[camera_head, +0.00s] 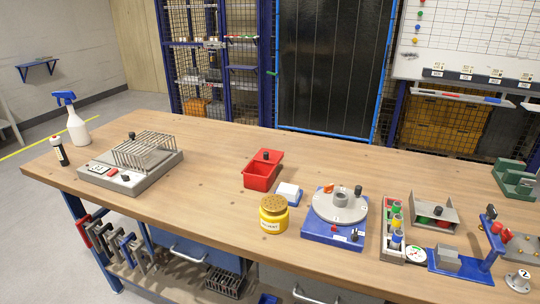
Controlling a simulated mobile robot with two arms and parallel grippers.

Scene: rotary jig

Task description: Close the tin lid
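A red tin (258,178) stands near the middle of the workbench. The lid appears tilted back rather than lying over the opening. Neither of my grippers is in view, and nothing touches the tin.
A small white-and-blue block (288,193), a yellow jar (273,214) and a blue-based rotary jig (337,214) stand right and in front of the tin. A grey rack device (130,165) stands left. The bench (205,165) between is clear.

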